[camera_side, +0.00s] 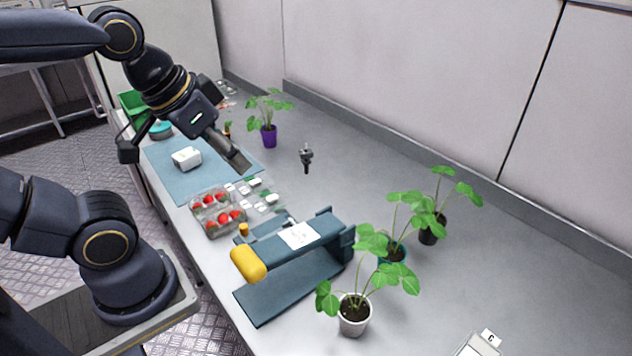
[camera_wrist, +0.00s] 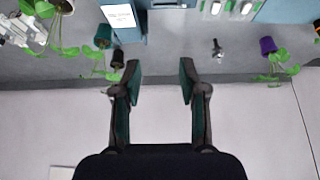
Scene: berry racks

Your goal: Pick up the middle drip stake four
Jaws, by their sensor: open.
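Several small white and green pieces (camera_side: 255,183) lie in a group on the bench beside the berry punnet. Some of them also show at the top edge of the wrist view (camera_wrist: 230,6). A small dark upright piece with a grey top (camera_side: 306,157) stands alone on the bare bench; it shows in the wrist view too (camera_wrist: 218,49). I cannot tell which of these is drip stake four. My gripper (camera_side: 240,163) is above the bench, left of the dark piece in the side view. In the wrist view its fingers (camera_wrist: 160,68) are apart, with nothing between them.
A clear punnet of red berries (camera_side: 217,211) and a blue-grey device with a yellow handle (camera_side: 291,246) stand near the front edge. A white box (camera_side: 186,158) sits on a blue mat (camera_side: 168,185). Potted plants (camera_side: 354,315) stand at the right; a purple pot (camera_side: 268,136) stands behind.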

